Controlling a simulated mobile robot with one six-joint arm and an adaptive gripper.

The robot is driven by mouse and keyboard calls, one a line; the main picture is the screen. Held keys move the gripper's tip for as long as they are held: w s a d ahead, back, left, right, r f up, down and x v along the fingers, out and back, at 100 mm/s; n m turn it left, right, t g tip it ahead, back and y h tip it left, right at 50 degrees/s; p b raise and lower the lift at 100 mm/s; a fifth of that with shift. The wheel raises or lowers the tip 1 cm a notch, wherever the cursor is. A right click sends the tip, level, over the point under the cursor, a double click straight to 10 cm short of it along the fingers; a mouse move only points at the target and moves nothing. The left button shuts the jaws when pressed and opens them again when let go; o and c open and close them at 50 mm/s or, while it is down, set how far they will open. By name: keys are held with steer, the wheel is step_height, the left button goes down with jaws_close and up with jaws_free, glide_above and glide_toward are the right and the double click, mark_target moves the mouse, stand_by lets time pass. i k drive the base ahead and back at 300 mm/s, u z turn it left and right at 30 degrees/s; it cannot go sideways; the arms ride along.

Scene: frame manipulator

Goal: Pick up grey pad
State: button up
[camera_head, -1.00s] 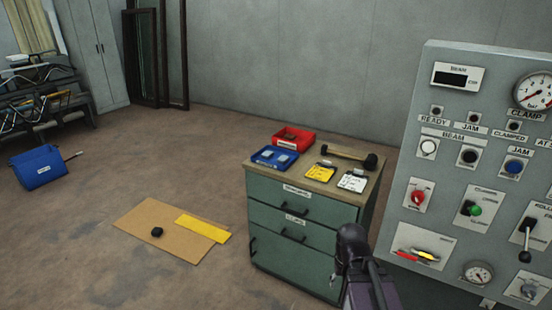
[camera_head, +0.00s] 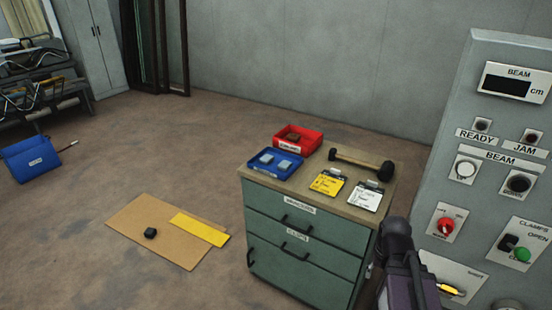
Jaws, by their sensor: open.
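Two small light grey pads, a left one (camera_head: 266,157) and a right one (camera_head: 285,164), lie apart in a shallow blue tray (camera_head: 262,170) on top of the green drawer cabinet (camera_head: 300,236). Part of my arm shows at the lower right, in front of the cabinet's right side. No gripper fingers are visible, and nothing of mine touches the pads.
Behind the tray is a red bin (camera_head: 313,142) with brownish contents. To the right are a mallet (camera_head: 355,160), a yellow clipboard (camera_head: 327,184) and a white clipboard (camera_head: 364,197). A control panel (camera_head: 460,110) stands at right. Cardboard (camera_head: 150,215) lies on the floor at left.

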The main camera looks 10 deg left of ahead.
mark_target(284, 166)
steer(key=u, duration=0.35)
steer(key=i, duration=1.05)
steer(key=u, duration=0.5)
